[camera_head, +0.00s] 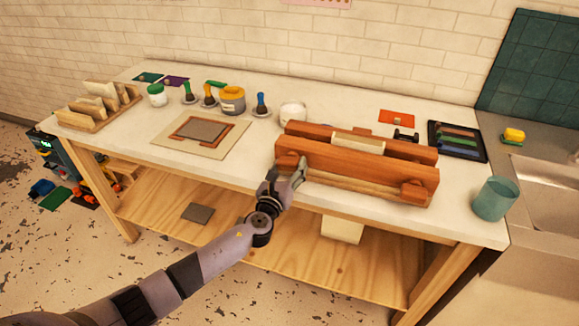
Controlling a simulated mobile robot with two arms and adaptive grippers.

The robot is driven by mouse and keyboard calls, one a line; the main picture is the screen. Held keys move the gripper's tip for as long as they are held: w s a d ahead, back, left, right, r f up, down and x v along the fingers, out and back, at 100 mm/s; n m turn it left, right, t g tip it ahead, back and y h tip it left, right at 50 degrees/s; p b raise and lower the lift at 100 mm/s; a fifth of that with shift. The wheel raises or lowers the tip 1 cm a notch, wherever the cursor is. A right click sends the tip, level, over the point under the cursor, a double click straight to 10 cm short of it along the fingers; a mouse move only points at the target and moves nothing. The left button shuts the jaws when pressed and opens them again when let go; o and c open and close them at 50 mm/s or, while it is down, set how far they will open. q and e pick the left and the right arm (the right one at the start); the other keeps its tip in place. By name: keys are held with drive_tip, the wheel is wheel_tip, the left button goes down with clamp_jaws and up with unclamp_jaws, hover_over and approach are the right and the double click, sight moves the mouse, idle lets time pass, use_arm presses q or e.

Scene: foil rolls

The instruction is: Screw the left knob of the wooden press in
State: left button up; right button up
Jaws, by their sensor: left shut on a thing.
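The wooden press (345,163) is a reddish-brown block with two long jaws, standing along the front edge of the white worktable (225,178). Its right knob (414,190) shows clear at the front right. Its left knob (286,161) is at the front left, partly hidden by my gripper. My left gripper (298,170) reaches in from the lower left and is shut on the left knob. A pale block (358,142) sits between the jaws. My right gripper is out of view.
A teal cup (495,199) stands near the table's right front corner, and a dark tray (458,153) lies behind it. A white bowl (293,114) is behind the press. A board with a grey sheet (201,130) lies left of my gripper.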

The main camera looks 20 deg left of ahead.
use_arm(q)
drive_tip(key=shift+s+d+f, duration=0.15)
drive_tip(key=shift+s+f, duration=0.05)
drive_tip(key=shift+f, duration=0.25)
drive_tip(key=o, duration=0.8)
drive_tip(key=shift+o, duration=1.3)
drive_tip(key=shift+s+r, duration=0.2)
drive_tip(key=shift+r, duration=0.15)
drive_tip(key=shift+o, duration=0.5)
drive_tip(key=shift+w, duration=0.1)
drive_tip(key=shift+w, duration=0.1)
drive_tip(key=s, duration=1.2)
drive_tip(key=shift+a, duration=0.3)
